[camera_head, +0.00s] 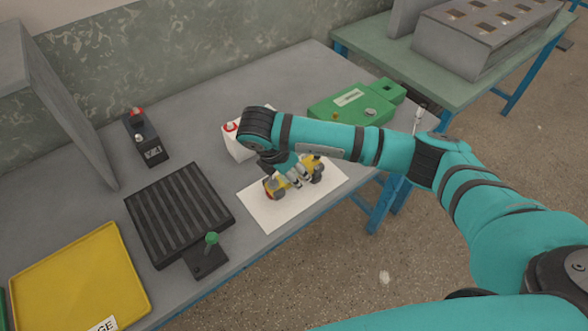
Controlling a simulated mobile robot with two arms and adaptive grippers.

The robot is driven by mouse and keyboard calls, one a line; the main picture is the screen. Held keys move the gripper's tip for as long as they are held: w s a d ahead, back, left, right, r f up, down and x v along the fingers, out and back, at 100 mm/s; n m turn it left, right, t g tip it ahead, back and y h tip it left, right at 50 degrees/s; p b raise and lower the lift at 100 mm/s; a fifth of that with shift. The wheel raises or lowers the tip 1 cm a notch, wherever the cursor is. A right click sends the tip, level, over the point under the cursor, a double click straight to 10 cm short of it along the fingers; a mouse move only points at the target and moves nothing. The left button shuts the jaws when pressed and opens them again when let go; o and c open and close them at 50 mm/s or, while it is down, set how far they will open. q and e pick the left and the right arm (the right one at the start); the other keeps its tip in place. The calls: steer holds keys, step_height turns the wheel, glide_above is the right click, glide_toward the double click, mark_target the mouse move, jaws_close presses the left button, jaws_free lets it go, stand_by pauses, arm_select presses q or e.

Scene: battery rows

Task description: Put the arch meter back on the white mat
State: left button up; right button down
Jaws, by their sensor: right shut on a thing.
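The arch meter (273,187) is a yellow thing with grey and orange parts, seen in the head view. It is over the white mat (270,217); I cannot tell whether it touches the mat or is held just above it. My right gripper (294,183) reaches down from the teal arm and is shut on the middle of the meter. The fingers and wrist hide part of it. My left gripper is not in view.
The table's front edge is close to the mat.

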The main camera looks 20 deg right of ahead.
steer(key=shift+f+b, duration=0.25)
steer(key=shift+b, duration=0.05)
steer(key=c, duration=0.8)
jaws_free()
steer(key=shift+r, duration=0.1)
steer(key=v, duration=1.2)
steer(key=shift+r+p, duration=0.2)
steer(key=shift+p, duration=0.15)
